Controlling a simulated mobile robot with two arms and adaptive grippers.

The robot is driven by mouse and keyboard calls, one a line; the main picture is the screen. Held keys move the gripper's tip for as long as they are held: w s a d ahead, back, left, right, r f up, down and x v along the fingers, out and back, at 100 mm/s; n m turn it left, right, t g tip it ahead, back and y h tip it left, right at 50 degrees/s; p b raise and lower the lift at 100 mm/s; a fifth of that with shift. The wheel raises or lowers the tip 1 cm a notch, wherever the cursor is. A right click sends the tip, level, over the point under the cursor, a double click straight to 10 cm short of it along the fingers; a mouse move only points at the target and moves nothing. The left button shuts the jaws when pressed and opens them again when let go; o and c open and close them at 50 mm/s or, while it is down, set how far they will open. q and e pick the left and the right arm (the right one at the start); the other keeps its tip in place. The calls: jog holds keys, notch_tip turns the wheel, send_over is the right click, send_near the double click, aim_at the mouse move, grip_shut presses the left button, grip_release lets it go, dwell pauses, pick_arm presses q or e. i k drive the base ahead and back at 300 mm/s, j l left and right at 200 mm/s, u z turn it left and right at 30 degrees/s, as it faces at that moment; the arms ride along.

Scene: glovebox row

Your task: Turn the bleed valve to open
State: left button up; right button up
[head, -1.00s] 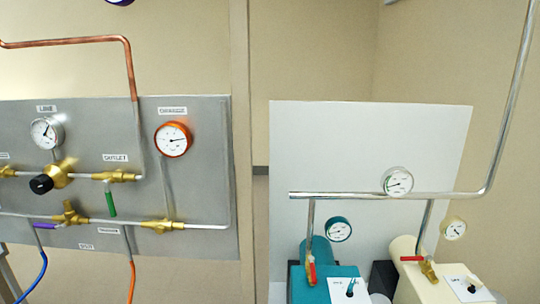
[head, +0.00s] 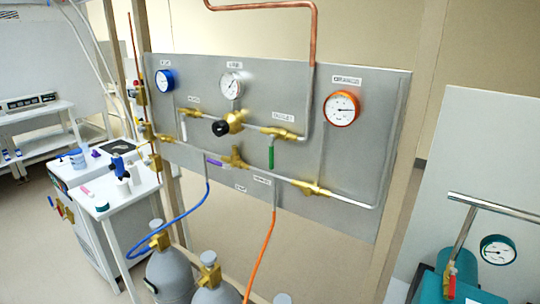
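A grey gas panel (head: 372,90) on a frame fills the middle of the head view. It carries several brass valves and labels mostly too small to read, so I cannot tell for sure which valve is the bleed valve. A green lever (head: 271,154) hangs down under the valve labelled OUTLET. A purple lever (head: 214,162) lies roughly along the lower pipe, beside a brass fitting (head: 234,158). A white lever (head: 185,130) hangs at the left valve. A black knob (head: 220,128) sits on the brass regulator (head: 235,119). Neither gripper is in view.
Blue (head: 165,78), white (head: 231,85) and orange (head: 341,108) gauges sit on the panel. Grey cylinders (head: 170,272) stand below, with a blue hose (head: 190,212) and orange hose (head: 262,255). A white cart (head: 110,205) is left; teal equipment (head: 432,285) is right.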

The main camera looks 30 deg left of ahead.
aim_at(184, 127)
jog(key=i+j+u, duration=0.15)
jog(key=j+u, duration=0.2)
jog(key=u, duration=0.15)
jog(key=i+j+u, duration=0.2)
jog(key=u, duration=0.25)
jog(key=i+j+u, duration=0.25)
jog(key=u, duration=0.25)
jog(key=j+z, duration=0.1)
jog(key=z, duration=0.3)
jog(key=i+j+z, duration=0.1)
jog(key=z, duration=0.35)
jog(key=j+z, duration=0.1)
jog(key=z, duration=0.3)
jog(key=j+z, duration=0.35)
jog(key=j, duration=0.15)
jog(key=j+z, duration=0.3)
jog(key=j, duration=0.25)
jog(key=k+j+z, duration=0.1)
jog(key=j+z, duration=0.25)
jog(key=j, duration=0.15)
jog(key=k+j+z, duration=0.15)
jog(key=j+z, duration=0.2)
jog(key=j, duration=0.15)
